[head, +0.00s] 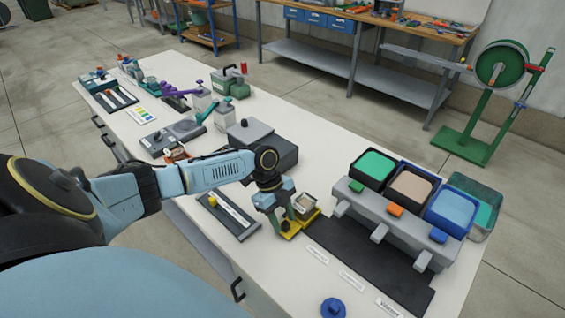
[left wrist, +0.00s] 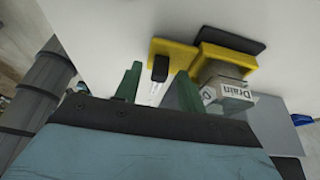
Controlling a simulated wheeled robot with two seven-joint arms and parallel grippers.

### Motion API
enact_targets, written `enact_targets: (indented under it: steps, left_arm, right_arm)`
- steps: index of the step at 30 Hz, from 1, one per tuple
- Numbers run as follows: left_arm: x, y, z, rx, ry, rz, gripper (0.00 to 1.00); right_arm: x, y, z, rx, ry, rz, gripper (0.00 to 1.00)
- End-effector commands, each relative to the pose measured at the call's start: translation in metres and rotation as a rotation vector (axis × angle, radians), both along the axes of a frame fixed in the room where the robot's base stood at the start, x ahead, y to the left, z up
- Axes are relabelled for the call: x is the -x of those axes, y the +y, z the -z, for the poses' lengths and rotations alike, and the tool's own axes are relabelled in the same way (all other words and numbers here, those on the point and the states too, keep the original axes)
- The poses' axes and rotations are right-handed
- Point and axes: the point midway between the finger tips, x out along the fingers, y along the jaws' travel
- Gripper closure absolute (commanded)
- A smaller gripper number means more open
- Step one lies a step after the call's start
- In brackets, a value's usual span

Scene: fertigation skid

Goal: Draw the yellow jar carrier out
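The yellow jar carrier (head: 291,234) sits on the white bench at the left end of the grey dispensing unit. In the left wrist view the yellow carrier (left wrist: 183,55) has an upright black grip (left wrist: 160,68) on its front plate. My left gripper (head: 281,222) is low at the carrier. In the left wrist view its green fingers (left wrist: 157,88) stand apart, one on each side of the black grip, with gaps visible. My right gripper is out of view.
A grey unit (head: 397,222) with coloured levers and open bins stands right, behind a black mat (head: 360,262). A black tray with a yellow knob (head: 213,201) lies left of the carrier. A blue knob (head: 333,308) lies at the front. A dark box (head: 262,148) stands behind.

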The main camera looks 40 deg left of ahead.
Motion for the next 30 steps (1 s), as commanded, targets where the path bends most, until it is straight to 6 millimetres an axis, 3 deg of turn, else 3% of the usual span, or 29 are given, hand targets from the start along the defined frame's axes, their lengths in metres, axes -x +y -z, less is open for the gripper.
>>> enact_targets:
  steps: [5, 18, 24, 30]
  left_arm:
    - [-0.001, 0.009, -0.02, -0.002, -0.002, -0.001, 0.6]
    - [-0.002, 0.045, -0.105, -0.004, -0.002, -0.002, 0.6]
    - [-0.002, 0.051, -0.121, -0.002, -0.001, 0.0, 0.6]
    - [-0.002, 0.052, -0.123, -0.002, -0.001, -0.001, 0.6]
  right_arm:
    - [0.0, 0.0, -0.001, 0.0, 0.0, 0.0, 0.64]
    - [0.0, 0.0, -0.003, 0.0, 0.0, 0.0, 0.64]
    - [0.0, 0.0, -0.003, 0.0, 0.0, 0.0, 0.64]
    - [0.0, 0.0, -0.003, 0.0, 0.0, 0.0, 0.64]
